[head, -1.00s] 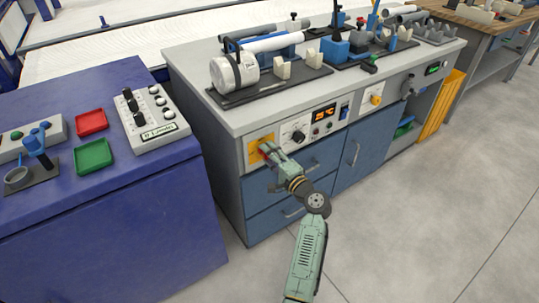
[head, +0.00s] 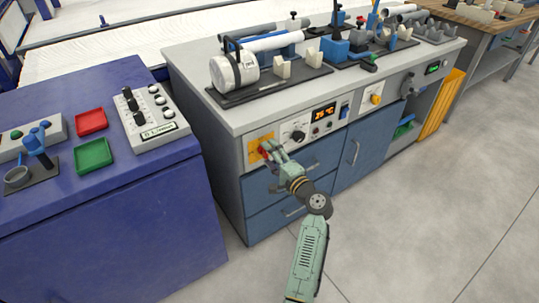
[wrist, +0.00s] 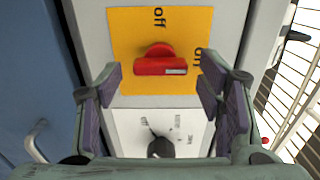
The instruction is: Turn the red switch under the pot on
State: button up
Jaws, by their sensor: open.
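The red switch (wrist: 160,62) is a rotary handle on a yellow plate (wrist: 128,25) at the cabinet's front left. In the wrist view its bar lies crosswise, with the white-marked end at right, toward the "on" label; "off" is at the top. The switch also shows in the head view (head: 264,153), partly hidden by my gripper (head: 270,151). My gripper (wrist: 162,88) is open, its purple-padded fingers left and right of the handle, with gaps on both sides. A white pot-like vessel (head: 235,70) stands on the cabinet top above the switch.
A black knob (wrist: 160,146) on a white panel sits beside the yellow plate. Blue drawers (head: 290,187) lie below. A blue bench (head: 110,220) stands left, across a narrow gap. Floor at right is clear.

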jog(key=v, duration=1.1)
jog(key=shift+s, duration=0.15)
jog(key=shift+d, duration=0.15)
